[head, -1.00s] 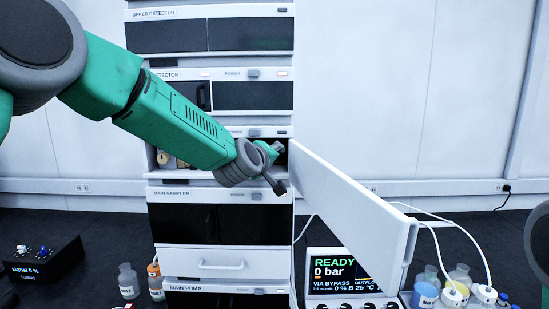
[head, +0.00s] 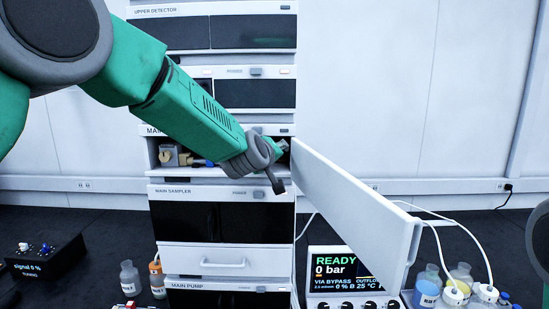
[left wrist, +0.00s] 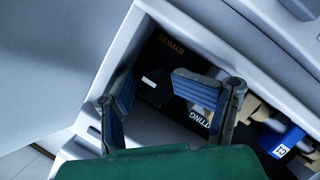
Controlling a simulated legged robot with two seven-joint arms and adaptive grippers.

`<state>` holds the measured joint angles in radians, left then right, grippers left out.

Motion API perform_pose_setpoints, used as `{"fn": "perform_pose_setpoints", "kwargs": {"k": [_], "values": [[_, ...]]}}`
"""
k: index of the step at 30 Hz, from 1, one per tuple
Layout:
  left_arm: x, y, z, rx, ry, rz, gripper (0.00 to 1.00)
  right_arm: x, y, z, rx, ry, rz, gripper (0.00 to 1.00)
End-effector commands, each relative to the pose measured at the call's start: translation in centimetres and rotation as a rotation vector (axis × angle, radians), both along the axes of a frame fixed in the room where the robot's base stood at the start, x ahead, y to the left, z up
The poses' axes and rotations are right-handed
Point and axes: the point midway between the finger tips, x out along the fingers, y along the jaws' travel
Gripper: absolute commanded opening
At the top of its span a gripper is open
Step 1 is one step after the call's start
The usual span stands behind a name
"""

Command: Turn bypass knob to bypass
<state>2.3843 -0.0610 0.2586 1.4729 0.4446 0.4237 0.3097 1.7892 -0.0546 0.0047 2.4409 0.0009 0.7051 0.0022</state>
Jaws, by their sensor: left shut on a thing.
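The black bypass knob (left wrist: 156,90) with a white mark sits inside an open compartment in the left wrist view. The word BYPASS (left wrist: 171,42) is on the dark panel beyond it, and partly covered lettering ending in "TTING" is nearer. My left gripper (left wrist: 152,86) has its two blue-padded fingers on either side of the knob, shut on it. In the head view my left gripper (head: 277,167) reaches into the compartment beside the open white door, and the knob is hidden there. My right gripper is not in view.
The open door (head: 350,195) juts out right of the stack. A display (head: 341,268) reads READY, 0 bar, VIA BYPASS. Fittings and a blue part (left wrist: 283,141) lie in the compartment right of the fingers. Bottles (head: 427,285) stand at lower right.

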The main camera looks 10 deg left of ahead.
Motion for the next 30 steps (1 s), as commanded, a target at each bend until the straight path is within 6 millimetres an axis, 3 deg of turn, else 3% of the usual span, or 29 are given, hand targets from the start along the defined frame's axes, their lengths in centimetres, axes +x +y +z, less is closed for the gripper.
{"fn": "perform_pose_setpoints", "kwargs": {"k": [1,16,30], "values": [[0.3,0.3,1.3,0.0,-0.025,0.007,0.39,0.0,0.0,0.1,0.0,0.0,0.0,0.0],[-0.3,0.2,1.4,-0.003,-0.023,0.004,0.39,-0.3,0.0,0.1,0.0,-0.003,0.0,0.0],[-6.5,0.9,2.4,-0.004,-0.011,0.004,0.39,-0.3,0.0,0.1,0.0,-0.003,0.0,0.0]]}}
